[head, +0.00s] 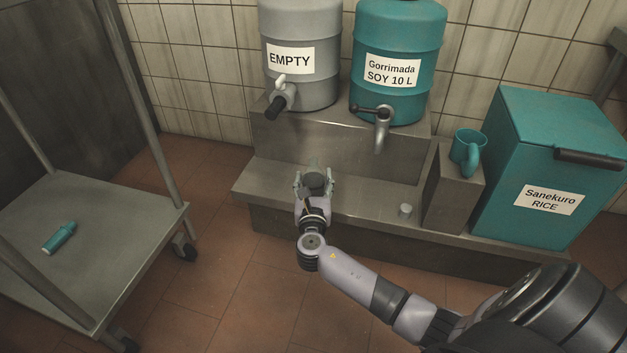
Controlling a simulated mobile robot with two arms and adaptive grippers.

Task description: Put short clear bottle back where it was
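My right gripper (314,180) is over the low metal ledge in front of the drums, with its fingers pointing away from me. Its fingers stand apart around a faint, see-through thing, which looks like the short clear bottle (313,163). Only a pale upper part of it shows between and beyond the fingertips; the gripper hides the rest. I cannot tell whether the bottle touches the ledge. My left gripper is out of view.
Behind stand a grey drum marked EMPTY (318,88) and a teal soy drum (420,28) with a tap. On the right are a small pale cylinder (405,211), a teal mug (462,148) and a rice bin (505,205). A cart (110,240) on the left bears a teal bottle (60,238).

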